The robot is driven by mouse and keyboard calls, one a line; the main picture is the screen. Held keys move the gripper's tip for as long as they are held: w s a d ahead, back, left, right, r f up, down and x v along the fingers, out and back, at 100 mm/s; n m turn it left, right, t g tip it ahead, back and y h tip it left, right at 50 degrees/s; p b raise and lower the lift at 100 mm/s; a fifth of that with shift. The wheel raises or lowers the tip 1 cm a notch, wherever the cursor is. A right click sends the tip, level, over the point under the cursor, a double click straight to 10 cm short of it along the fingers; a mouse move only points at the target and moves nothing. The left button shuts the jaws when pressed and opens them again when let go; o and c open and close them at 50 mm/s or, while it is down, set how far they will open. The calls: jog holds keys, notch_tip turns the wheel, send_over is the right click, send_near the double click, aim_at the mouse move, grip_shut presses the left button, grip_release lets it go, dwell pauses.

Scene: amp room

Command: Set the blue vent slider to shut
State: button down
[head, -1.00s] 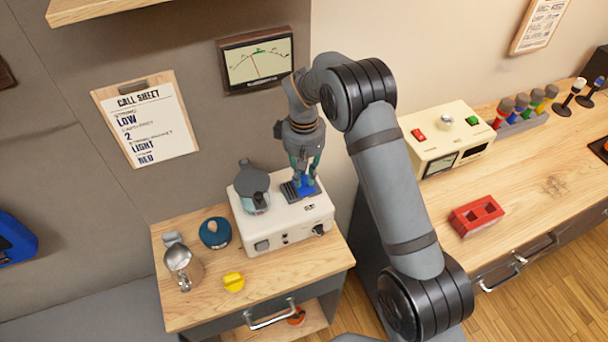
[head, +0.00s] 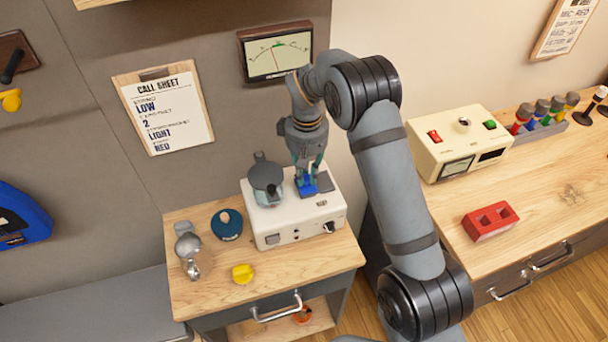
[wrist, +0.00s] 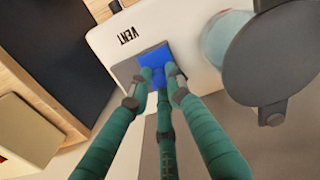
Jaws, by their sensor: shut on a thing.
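The blue vent slider (head: 307,190) sits in a dark track (head: 325,181) on top of the white machine (head: 295,228). It is at the track's left end in the head view, with bare track to its right. My gripper (head: 308,177) points down from above and its fingers are shut on the slider. In the wrist view the slider (wrist: 153,57) shows between and beyond the teal fingertips (wrist: 158,76), near the printed word VENT (wrist: 127,36). Fingertips hide part of the slider. I cannot read any end marks on the track.
A grey-lidded glass jug (head: 265,182) stands on the machine, close left of my gripper. A metal pitcher (head: 190,255), a dark blue round item (head: 227,224) and a yellow knob (head: 243,273) stand on the wooden cabinet. A clipboard (head: 165,110) and meter (head: 277,52) hang behind.

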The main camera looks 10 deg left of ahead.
aim_at(305, 177)
jog(key=c, duration=1.7)
grip_release()
jog(key=shift+s+a, duration=0.2)
jog(key=shift+a, duration=0.15)
jog(key=shift+o, duration=0.4)
jog(key=shift+w+d, duration=0.1)
jog(key=shift+d, duration=0.05)
notch_tip(305, 177, up, 12)
